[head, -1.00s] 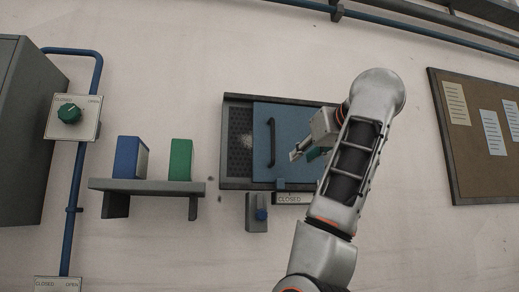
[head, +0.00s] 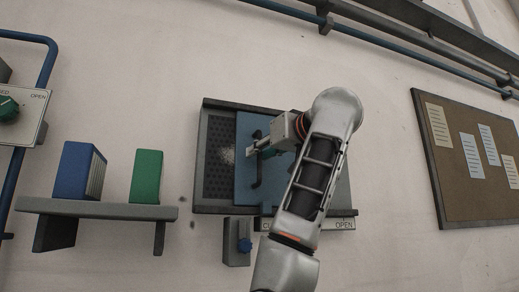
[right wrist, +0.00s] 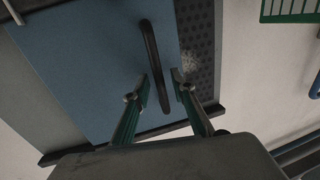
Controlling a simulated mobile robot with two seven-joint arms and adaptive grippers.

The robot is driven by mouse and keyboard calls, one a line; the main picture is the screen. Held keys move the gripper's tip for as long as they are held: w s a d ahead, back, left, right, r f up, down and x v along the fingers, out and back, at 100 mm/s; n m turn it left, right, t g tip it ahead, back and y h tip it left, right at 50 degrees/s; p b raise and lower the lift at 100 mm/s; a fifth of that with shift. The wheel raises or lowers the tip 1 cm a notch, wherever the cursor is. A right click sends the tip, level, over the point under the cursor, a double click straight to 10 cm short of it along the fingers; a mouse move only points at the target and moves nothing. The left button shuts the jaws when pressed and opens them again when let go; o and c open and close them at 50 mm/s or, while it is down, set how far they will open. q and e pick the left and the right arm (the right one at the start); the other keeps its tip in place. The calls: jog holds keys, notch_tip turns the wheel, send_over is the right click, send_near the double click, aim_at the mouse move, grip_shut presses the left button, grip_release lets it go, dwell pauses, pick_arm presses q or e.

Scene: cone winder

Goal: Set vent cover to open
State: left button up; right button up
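The vent cover (head: 245,190) is a blue sliding panel in a dark wall frame (head: 211,103). A strip of perforated grille (head: 216,170) shows left of it. The cover has a dark upright bar handle (right wrist: 152,50). My right gripper (head: 255,150) is at the handle. In the right wrist view its two fingers (right wrist: 160,85) are apart, one on each side of the handle's lower part. Whether they touch it I cannot tell. The plate below the frame reads OPEN (head: 343,225) at its right end; its left end is mostly hidden by my arm. My left gripper is out of view.
A shelf (head: 95,209) at left holds a blue binder (head: 75,170) and a green block (head: 147,176). A notice board (head: 450,170) hangs at right. Pipes run along the top.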

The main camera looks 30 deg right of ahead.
aim_at(292, 160)
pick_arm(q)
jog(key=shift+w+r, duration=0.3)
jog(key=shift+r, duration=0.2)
pick_arm(e)
jog(key=shift+w, duration=0.55)
grip_shut()
jog(key=shift+d, duration=0.15)
jog(key=s+d, duration=0.1)
jog(key=d, duration=0.2)
jog(key=d+b, duration=0.1)
jog(key=d, duration=0.3)
jog(key=s+d+b, duration=0.1)
jog(key=d, duration=0.3)
jog(key=shift+s, duration=0.35)
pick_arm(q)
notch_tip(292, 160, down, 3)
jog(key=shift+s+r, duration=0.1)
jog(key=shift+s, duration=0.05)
pick_arm(e)
jog(key=shift+s+d, duration=0.1)
jog(key=shift+d, duration=0.25)
